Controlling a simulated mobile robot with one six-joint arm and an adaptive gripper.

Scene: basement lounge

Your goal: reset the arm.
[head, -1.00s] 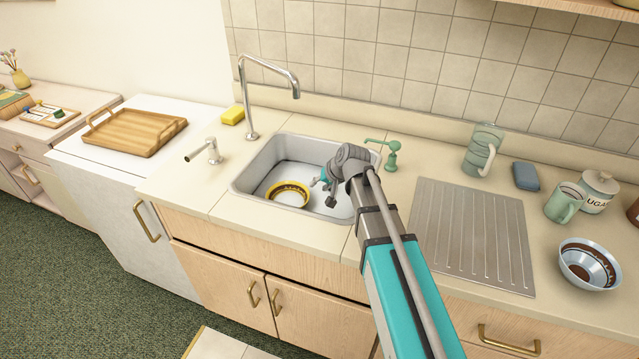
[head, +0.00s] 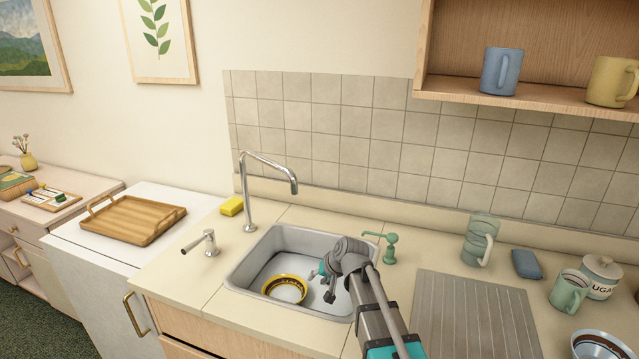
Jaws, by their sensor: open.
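My gripper (head: 326,281) is over the sink (head: 250,262), small in the head view and partly hidden by the wrist of my arm. Its jaws are open and nothing shows between them. A yellow bowl with a dark band inside (head: 285,289) sits in the sink basin, just left of my gripper and apart from it in the picture. My arm reaches in from the bottom, across the front edge of the counter.
A tall faucet (head: 249,205), a lever handle (head: 208,243) and a green soap pump (head: 391,248) stand around the sink. A shelf (head: 540,101) hangs above.

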